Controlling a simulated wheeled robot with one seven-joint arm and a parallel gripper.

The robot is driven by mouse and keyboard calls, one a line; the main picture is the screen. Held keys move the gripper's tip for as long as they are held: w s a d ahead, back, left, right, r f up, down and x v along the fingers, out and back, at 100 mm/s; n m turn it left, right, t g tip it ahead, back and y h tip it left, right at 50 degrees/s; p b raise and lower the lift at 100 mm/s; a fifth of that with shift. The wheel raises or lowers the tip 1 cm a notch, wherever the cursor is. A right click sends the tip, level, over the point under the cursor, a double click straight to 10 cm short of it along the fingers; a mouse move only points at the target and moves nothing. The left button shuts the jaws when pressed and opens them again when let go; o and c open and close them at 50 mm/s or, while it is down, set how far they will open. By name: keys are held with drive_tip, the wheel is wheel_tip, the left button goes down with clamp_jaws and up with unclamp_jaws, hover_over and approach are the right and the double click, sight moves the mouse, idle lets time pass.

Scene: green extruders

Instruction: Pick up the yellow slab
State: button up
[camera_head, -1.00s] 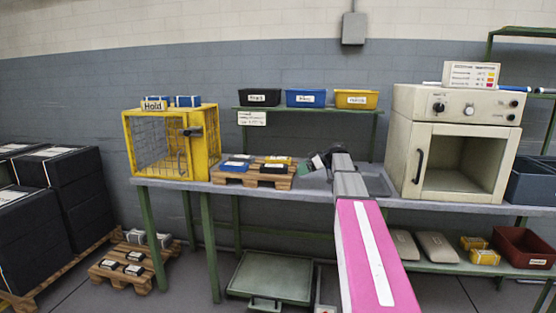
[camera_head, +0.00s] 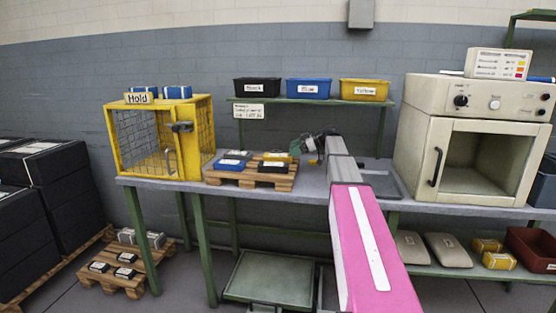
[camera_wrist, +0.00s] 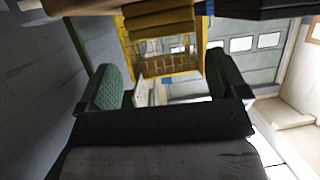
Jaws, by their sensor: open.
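The yellow slab (camera_head: 280,157) lies at the back right of a small wooden pallet (camera_head: 251,180) on the bench. A black slab (camera_head: 273,167) is in front of it, a blue slab (camera_head: 230,165) at front left, and a dark slab (camera_head: 238,155) at back left. My gripper (camera_head: 309,144) is just right of the yellow slab and a little above it, apart from it. In the wrist view its green-padded fingers (camera_wrist: 166,80) are spread with nothing clasped between them. A yellow block, seemingly the slab (camera_wrist: 158,20), shows beyond the fingertips at the top.
A yellow wire cage (camera_head: 160,140) marked Hold stands left of the pallet. A shelf behind holds black, blue and yellow bins (camera_head: 364,90). A grey tray (camera_head: 380,184) and a cream oven (camera_head: 475,140) are to the right.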

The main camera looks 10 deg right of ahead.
sight(280, 155)
drive_tip(key=shift+s+f+x, duration=0.15)
drive_tip(key=shift+x, duration=1.3)
drive_tip(key=shift+s+f+x, duration=0.15)
drive_tip(key=shift+f+x, duration=0.05)
drive_tip(key=shift+x, duration=1.25)
drive_tip(key=c, duration=1.2)
